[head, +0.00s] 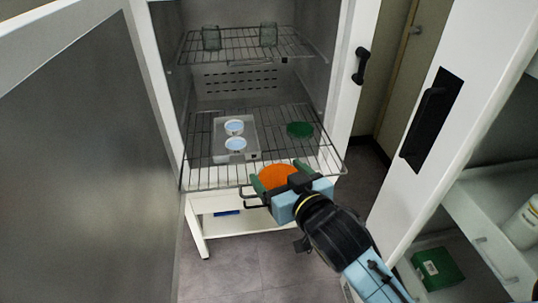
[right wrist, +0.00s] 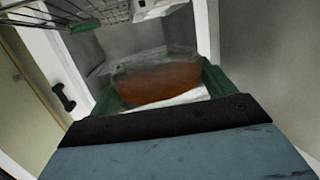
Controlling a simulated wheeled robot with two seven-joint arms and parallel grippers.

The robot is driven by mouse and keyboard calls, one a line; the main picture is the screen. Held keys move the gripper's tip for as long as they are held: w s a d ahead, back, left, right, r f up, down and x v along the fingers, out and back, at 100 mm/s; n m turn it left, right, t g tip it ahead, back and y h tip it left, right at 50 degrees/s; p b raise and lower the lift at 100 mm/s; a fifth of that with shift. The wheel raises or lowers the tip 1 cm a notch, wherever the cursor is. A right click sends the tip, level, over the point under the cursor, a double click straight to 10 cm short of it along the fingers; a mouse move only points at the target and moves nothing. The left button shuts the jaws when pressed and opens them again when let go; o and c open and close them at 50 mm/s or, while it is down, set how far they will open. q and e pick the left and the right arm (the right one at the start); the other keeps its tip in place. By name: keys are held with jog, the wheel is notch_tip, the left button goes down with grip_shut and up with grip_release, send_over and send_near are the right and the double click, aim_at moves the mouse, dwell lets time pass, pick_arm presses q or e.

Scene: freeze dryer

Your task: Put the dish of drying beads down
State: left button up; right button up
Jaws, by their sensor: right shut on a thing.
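My right gripper (head: 280,176) is shut on the dish of orange drying beads (head: 276,178), its green fingers on either side of it. The dish is at the front edge of the pulled-out lower wire rack (head: 200,170); I cannot tell whether it touches the rack. In the right wrist view the clear-walled dish (right wrist: 160,82) sits between the green fingers (right wrist: 158,95), its beads orange-brown. A flat green disc (head: 300,129) lies on the rack at the right. My left gripper is not in view.
A pale tray (head: 250,150) with two white dishes, one blue-topped dish (head: 235,144) nearest, stands on the rack. Two glass jars (head: 211,38) stand on the upper rack. Open doors flank the chamber. Bare wire shows right of the tray and at the left. A green box (head: 437,268) is lower right.

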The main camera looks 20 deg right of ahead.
jog(key=s+a+r+n+g+y, duration=0.2)
jog(key=a+r+n+g+y, duration=0.2)
jog(key=a+r+n+y, duration=0.65)
jog(key=w+a+f+n+g+y, duration=0.1)
jog(key=w+a+f+g+y, duration=0.1)
jog(key=w+a+f+g, duration=0.2)
jog(key=shift+w+a+f+y, duration=0.15)
jog(key=shift+a+f+y, duration=0.2)
jog(key=shift+a+f, duration=0.9)
jog(key=shift+a, duration=0.1)
